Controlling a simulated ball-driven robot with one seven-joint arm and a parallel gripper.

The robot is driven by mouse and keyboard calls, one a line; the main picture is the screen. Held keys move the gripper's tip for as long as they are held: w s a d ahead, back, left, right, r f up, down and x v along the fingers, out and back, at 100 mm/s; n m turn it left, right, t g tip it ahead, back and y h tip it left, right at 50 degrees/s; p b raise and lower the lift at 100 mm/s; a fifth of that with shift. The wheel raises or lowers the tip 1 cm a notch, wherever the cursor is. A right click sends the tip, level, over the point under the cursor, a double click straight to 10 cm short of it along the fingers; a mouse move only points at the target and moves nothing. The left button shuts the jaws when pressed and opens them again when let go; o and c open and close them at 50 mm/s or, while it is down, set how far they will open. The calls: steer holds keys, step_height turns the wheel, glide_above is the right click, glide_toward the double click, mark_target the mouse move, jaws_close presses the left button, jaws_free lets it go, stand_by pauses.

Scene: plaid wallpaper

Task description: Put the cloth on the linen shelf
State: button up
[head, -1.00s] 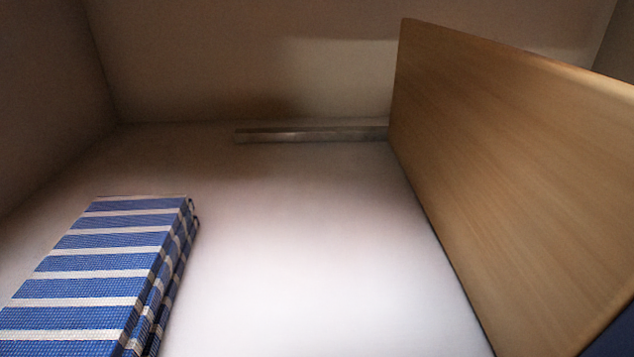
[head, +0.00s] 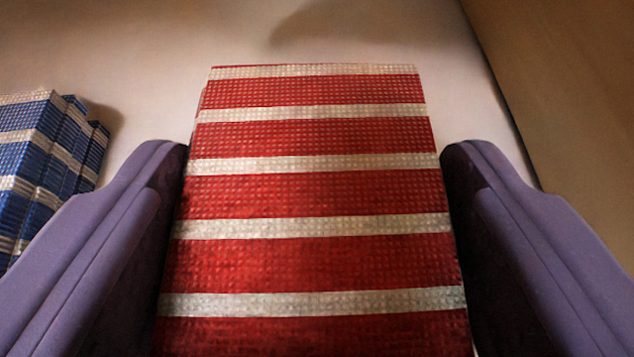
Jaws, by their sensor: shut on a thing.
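A folded red cloth with white stripes (head: 315,195) fills the middle of the head view. My gripper (head: 315,165) has its two purple fingers on the cloth's left and right sides and is shut on it. The cloth lies flat in its folds between the fingers. A pale shelf surface (head: 150,45) shows beyond and around the cloth. I cannot tell whether the cloth's underside touches it.
A folded blue cloth with white stripes (head: 45,150) lies on the shelf at the left, close to my left finger. A wooden panel (head: 570,90) stands along the right side. Bare shelf shows beyond the red cloth.

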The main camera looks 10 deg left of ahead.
steer(key=shift+f, duration=0.2)
steer(key=o, duration=1.1)
steer(key=shift+c, duration=0.2)
steer(key=shift+s+r, duration=0.1)
steer(key=shift+r, duration=0.2)
steer(key=p+v, duration=0.3)
steer(key=v, duration=0.9)
steer(key=shift+p, duration=0.35)
steer(key=shift+f, duration=0.15)
